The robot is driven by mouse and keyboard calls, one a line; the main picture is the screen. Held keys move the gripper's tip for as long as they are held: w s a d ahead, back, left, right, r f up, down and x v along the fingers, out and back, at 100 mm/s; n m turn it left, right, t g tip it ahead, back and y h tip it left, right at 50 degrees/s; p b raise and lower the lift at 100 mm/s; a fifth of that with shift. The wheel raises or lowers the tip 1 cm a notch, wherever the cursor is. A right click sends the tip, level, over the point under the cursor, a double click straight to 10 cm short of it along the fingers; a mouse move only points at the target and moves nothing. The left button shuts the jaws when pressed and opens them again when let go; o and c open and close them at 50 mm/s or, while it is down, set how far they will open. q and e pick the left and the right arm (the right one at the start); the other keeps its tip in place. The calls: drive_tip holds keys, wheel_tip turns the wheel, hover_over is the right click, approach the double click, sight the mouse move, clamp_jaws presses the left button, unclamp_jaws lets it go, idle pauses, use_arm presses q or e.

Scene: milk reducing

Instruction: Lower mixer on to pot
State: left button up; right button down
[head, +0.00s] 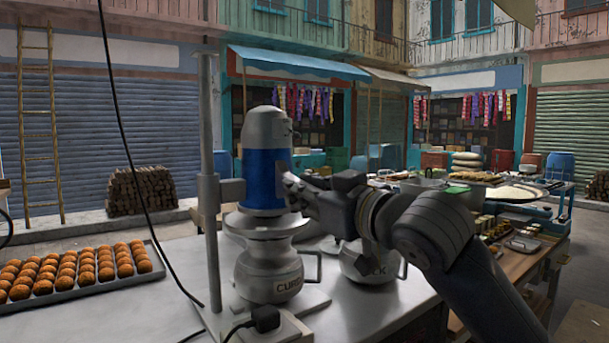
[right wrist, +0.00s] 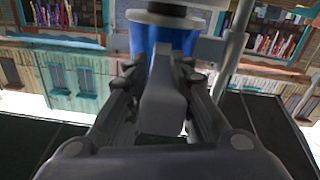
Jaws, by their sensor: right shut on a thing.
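The mixer (head: 264,180), blue with a silver top, is upright on a vertical metal pole (head: 207,165) by a side clamp. The pot (head: 268,272), a silver vessel with a flared neck and dark lettering, stands directly under it on a pale base. The mixer's underside is at the pot's mouth; I cannot tell whether they touch. My right gripper (head: 290,190) is at the mixer's right side. In the right wrist view the gripper (right wrist: 160,78) is shut on the mixer's grey handle (right wrist: 163,98), with the blue body (right wrist: 185,40) behind. My left gripper is out of view.
A tray of round orange-brown sweets (head: 78,268) lies at the left of the table. A second silver pot (head: 358,264) stands right of the first, partly behind my arm. A black cable hangs in front of the pole. A cluttered food stall (head: 515,260) is at the right.

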drive_tip(key=shift+a+f, duration=0.1)
drive_tip(key=shift+f, duration=0.95)
drive_tip(key=c, duration=1.4)
unclamp_jaws()
drive_tip(key=shift+c, duration=0.2)
drive_tip(key=shift+r, duration=0.2)
drive_tip(key=shift+s, duration=0.1)
drive_tip(key=v, duration=1.2)
